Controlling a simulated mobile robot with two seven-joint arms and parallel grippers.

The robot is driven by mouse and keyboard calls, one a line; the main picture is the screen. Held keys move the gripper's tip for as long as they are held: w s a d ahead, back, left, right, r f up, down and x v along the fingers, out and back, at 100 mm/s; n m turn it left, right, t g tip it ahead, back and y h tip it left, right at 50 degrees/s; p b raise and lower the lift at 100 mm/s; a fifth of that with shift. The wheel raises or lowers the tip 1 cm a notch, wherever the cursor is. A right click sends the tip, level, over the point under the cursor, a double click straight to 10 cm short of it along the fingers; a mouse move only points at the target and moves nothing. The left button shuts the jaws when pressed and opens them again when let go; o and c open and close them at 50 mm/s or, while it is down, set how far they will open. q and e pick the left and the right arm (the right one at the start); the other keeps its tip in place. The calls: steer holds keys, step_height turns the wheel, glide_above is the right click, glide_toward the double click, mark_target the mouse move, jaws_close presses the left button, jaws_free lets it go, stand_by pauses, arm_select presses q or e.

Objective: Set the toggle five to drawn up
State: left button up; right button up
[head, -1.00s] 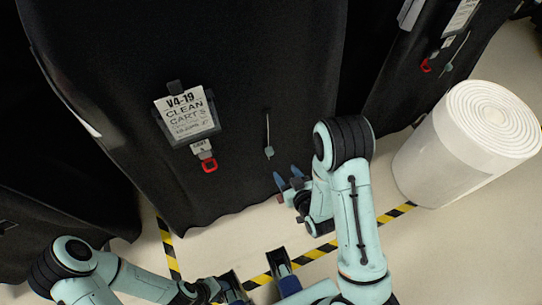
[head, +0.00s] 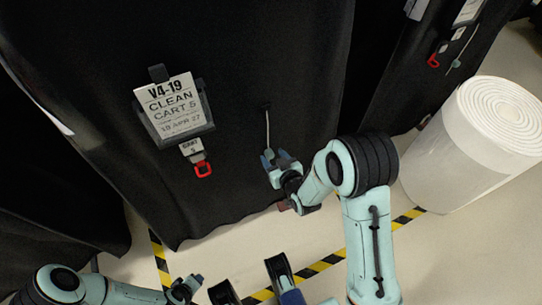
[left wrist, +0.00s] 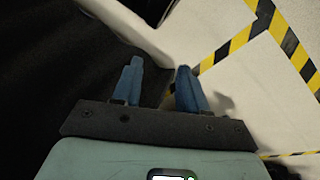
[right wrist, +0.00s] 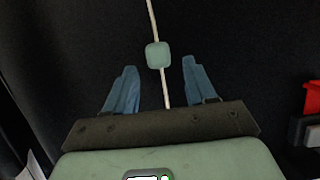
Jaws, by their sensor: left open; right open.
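The toggle (right wrist: 158,55) is a small pale green block on a thin white cord (head: 267,128) that hangs down the front of the black-covered cart (head: 270,50). In the right wrist view the toggle sits between and slightly beyond my open fingertips, with the cord running on above and below it. My right gripper (head: 274,157) is open at the cord's lower end; in the head view it hides the toggle. It also shows in the right wrist view (right wrist: 159,72). My left gripper (head: 190,284) is low at the bottom; the left wrist view shows it open and empty (left wrist: 159,70).
A white roll (head: 470,150) stands at right. Another covered cart (head: 405,70) is behind. Yellow-black tape (head: 325,263) marks the pale floor.

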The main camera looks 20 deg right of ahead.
mark_target(266, 128)
steer(key=shift+x, duration=1.1)
arm_select(q)
steer(key=shift+s+f+g, duration=0.3)
steer(key=shift+s+f, duration=0.2)
steer(key=shift+s, duration=0.1)
arm_select(e)
jaws_close()
step_height(266, 128, up, 6)
steer(key=p, duration=0.3)
steer(key=shift+f, duration=0.1)
step_height(266, 128, up, 5)
steer(key=p, duration=0.2)
steer(key=shift+f+p, duration=0.1)
steer(key=shift+p, duration=0.25)
steer(key=shift+r, duration=0.35)
arm_select(q)
steer(key=s+d+r+g+h, duration=0.1)
steer(key=s+d+r+g, duration=0.1)
steer(key=s+d+r, duration=0.2)
steer(key=s+r, duration=0.3)
steer(key=shift+s+d+r+m+h, duration=0.25)
steer(key=shift+s+m+h, duration=0.05)
steer(key=shift+s, duration=0.05)
